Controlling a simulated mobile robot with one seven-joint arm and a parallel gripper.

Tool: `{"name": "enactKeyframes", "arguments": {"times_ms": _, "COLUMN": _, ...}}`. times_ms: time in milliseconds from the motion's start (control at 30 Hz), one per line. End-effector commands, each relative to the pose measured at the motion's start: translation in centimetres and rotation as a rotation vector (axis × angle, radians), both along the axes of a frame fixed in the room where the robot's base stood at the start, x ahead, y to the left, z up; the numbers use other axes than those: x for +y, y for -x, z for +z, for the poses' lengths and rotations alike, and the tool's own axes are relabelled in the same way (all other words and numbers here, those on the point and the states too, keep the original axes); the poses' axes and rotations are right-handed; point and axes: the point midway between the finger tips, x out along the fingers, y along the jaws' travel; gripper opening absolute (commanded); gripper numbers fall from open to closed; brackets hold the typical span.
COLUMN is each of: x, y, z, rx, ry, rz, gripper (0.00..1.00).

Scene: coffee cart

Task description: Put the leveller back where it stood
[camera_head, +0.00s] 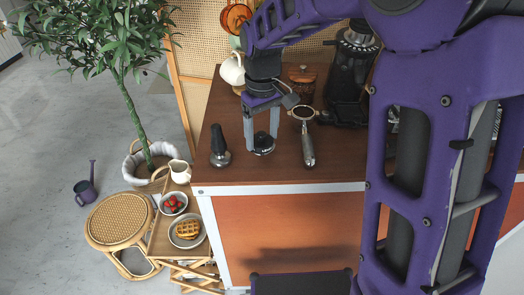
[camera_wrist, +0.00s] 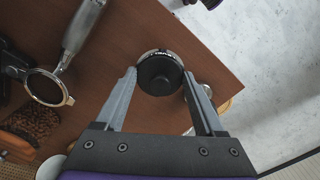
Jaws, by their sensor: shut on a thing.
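The leveller (camera_head: 262,149) is a short round black tool with a metal band, near the front of the brown cart top (camera_head: 270,172). My gripper (camera_head: 262,139) points down with its two fingers on either side of it, shut on it. In the wrist view the leveller (camera_wrist: 160,76) sits between the fingertips of my gripper (camera_wrist: 160,72), its dark round top facing the camera. It is at or just above the cart top; I cannot tell whether it touches. The fingers hide part of its sides.
A black-handled tamper (camera_head: 220,146) stands close on the left. A portafilter (camera_head: 307,142) lies on the right, its handle toward the front edge. A black grinder (camera_head: 349,75), a wooden-lidded jar (camera_head: 302,84) and a cream jug (camera_head: 232,70) stand behind.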

Motion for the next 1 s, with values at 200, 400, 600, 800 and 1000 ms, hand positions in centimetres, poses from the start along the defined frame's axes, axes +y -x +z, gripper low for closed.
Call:
{"name": "enactKeyframes", "arguments": {"times_ms": 200, "x": 0.0, "y": 0.0, "z": -3.7, "rx": 0.002, "ry": 0.0, "rz": -0.001, "gripper": 0.04}}
{"name": "enactKeyframes", "arguments": {"times_ms": 400, "x": 0.0, "y": -0.1, "z": -4.5, "rx": -0.002, "ry": -0.001, "rz": -0.001, "gripper": 0.04}}
{"name": "enactKeyframes", "arguments": {"times_ms": 600, "x": 0.0, "y": -0.1, "z": -4.6, "rx": -0.002, "ry": -0.001, "rz": -0.001, "gripper": 0.04}}
{"name": "enactKeyframes", "arguments": {"times_ms": 800, "x": 0.0, "y": 0.0, "z": -4.9, "rx": 0.0, "ry": 0.0, "rz": -0.001, "gripper": 0.86}}
{"name": "enactKeyframes", "arguments": {"times_ms": 1000, "x": 0.0, "y": 0.0, "z": -4.9, "rx": 0.0, "ry": 0.0, "rz": -0.001, "gripper": 1.0}}
